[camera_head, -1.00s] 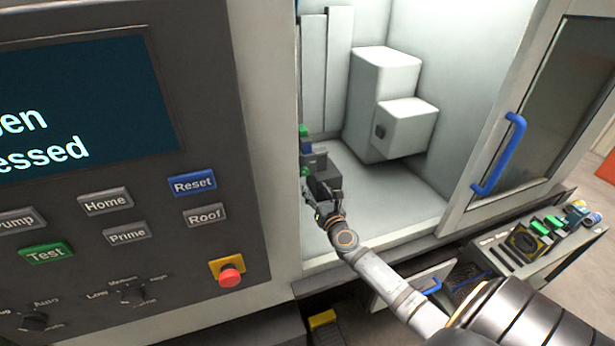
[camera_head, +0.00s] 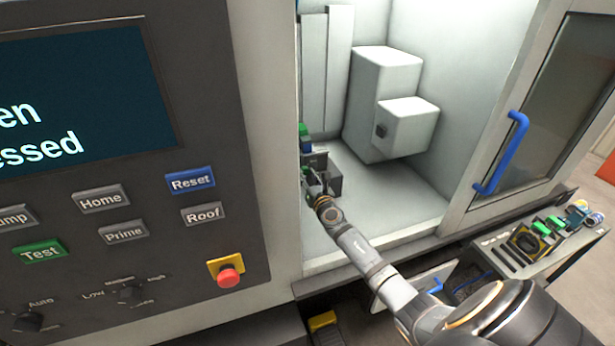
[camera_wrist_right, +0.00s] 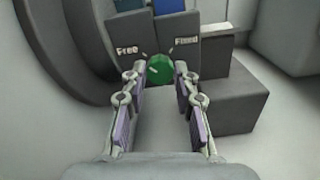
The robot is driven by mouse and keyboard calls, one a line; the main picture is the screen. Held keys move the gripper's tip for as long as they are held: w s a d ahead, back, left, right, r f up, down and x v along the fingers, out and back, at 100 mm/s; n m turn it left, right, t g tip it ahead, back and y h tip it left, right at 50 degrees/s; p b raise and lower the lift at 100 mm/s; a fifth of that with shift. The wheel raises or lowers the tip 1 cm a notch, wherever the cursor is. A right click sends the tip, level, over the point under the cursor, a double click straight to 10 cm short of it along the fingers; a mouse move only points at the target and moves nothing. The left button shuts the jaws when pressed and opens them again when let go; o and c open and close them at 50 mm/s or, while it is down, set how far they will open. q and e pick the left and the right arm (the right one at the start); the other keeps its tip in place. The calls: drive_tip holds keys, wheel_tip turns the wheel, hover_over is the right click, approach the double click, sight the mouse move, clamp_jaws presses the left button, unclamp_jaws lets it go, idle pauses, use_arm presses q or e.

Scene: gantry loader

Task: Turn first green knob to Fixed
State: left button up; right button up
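The green knob (camera_wrist_right: 160,68) sits on a dark grey block (camera_wrist_right: 208,98) in the right wrist view. The block carries the words "Free" left of the knob and "Fixed" right of it. A pale mark shows on the knob's face, toward its lower left. My right gripper (camera_wrist_right: 159,77) is open, with one fingertip on each side of the knob. A small gap seems to remain on each side; contact is not clear. In the head view my right gripper (camera_head: 312,184) is inside the machine at the dark block, and hides the knob. My left gripper is not in view.
The control panel (camera_head: 160,240) with buttons and a red stop button (camera_head: 229,277) stands at left. White boxes (camera_head: 385,95) stand deeper in the chamber. A door with a blue handle (camera_head: 502,155) is at right. The chamber floor (camera_head: 385,205) is clear.

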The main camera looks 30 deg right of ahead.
clamp_jaws()
drive_tip(key=shift+m, duration=0.3)
drive_tip(key=m+b, duration=0.1)
drive_tip(key=m, duration=0.2)
drive_tip(key=shift+f, duration=0.1)
drive_tip(key=m+b, duration=0.2)
drive_tip(key=m, duration=0.3)
drive_tip(key=m+b, duration=0.2)
drive_tip(key=m, duration=0.3)
drive_tip(key=shift+m+b, duration=1)
drive_tip(key=shift+m, duration=1.1)
